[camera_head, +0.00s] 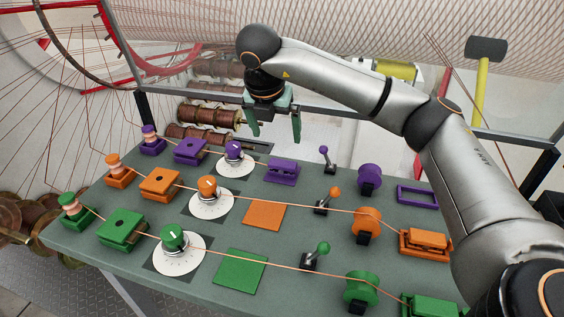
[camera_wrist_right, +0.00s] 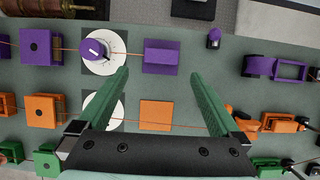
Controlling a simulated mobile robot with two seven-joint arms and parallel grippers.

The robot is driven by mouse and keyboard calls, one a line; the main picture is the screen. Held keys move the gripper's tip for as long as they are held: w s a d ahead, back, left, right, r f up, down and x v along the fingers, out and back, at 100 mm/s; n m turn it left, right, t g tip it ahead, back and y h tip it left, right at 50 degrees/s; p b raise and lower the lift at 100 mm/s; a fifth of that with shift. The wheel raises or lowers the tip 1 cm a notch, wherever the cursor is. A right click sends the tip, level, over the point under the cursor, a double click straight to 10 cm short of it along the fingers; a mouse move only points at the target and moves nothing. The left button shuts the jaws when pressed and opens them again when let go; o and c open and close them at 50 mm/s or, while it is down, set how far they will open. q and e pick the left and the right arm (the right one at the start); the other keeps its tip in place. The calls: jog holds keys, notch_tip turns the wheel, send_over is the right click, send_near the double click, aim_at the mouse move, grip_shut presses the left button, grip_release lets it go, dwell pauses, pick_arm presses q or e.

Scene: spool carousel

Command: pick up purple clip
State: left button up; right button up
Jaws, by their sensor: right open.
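The purple clip (camera_head: 282,171) is a low block on the purple square pad in the back row, right of the purple dial. In the right wrist view the purple clip (camera_wrist_right: 161,56) lies ahead, roughly centred between the fingers. My right gripper (camera_head: 274,122) points down with its two green fingers apart and empty. It is above the back edge of the panel, apart from the clip. The fingers also show in the right wrist view (camera_wrist_right: 158,75), spread wide. My left gripper is not in view.
A purple dial (camera_head: 234,151) stands left of the clip and a purple lever (camera_head: 325,158) right of it. An empty purple frame (camera_head: 433,200) is at far right. Orange and green rows with strung copper wires lie nearer. An orange clip (camera_head: 425,240) sits at the orange row's end.

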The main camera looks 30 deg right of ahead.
send_over(283, 163)
jog(key=s+a, duration=0.1)
jog(key=a, duration=0.1)
notch_tip(283, 163, down, 6)
jog(key=shift+s+d+r+p, duration=0.1)
jog(key=shift+r+p, duration=0.15)
jog(key=shift+p, duration=0.1)
jog(key=p+x, duration=0.1)
jog(key=x, duration=0.3)
jog(key=shift+s+f, duration=0.2)
jog(key=shift+f, duration=0.05)
jog(key=shift+w+f, duration=0.1)
jog(key=shift+f, duration=0.35)
jog(key=c, duration=1.2)
jog(key=shift+o, duration=0.2)
jog(key=shift+r, duration=0.1)
